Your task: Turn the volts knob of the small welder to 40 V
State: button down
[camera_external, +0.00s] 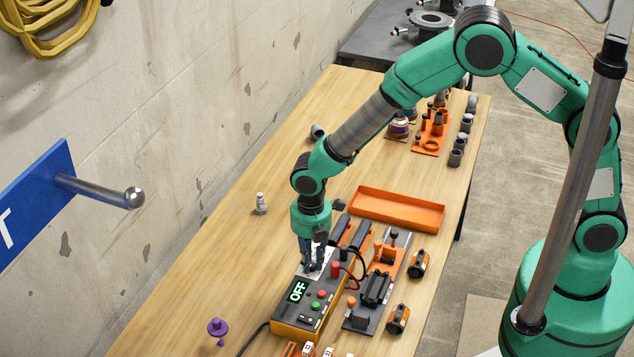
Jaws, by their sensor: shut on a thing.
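The small welder (293,321) is an orange and dark grey box on the wooden table. Its display (297,291) reads OFF in light green. Red and green buttons (317,305) sit beside the display. My gripper (312,268) points down over a pale panel (303,275) at the welder's far end. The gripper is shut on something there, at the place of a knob. The volts knob itself is hidden by the fingers, and its setting cannot be read.
An orange tray (397,209) lies behind the welder. A dark fixture (376,287) with cables and orange-black parts (418,264) stands to its right. A purple part (217,327) and a grey fitting (261,203) lie left. The table's left side is mostly clear.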

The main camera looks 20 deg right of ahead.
jog(key=m+p, duration=0.2)
jog(key=m, duration=0.4)
jog(key=shift+r+m, duration=0.1)
jog(key=shift+m, duration=0.2)
jog(key=m+p, duration=0.1)
jog(key=m, duration=0.5)
jog(key=m+p, duration=0.1)
jog(key=m, duration=0.5)
jog(key=shift+m, duration=0.3)
jog(key=m, duration=0.6)
jog(key=shift+p, duration=0.4)
jog(key=shift+m, duration=0.3)
jog(key=c, duration=1.6)
grip_release()
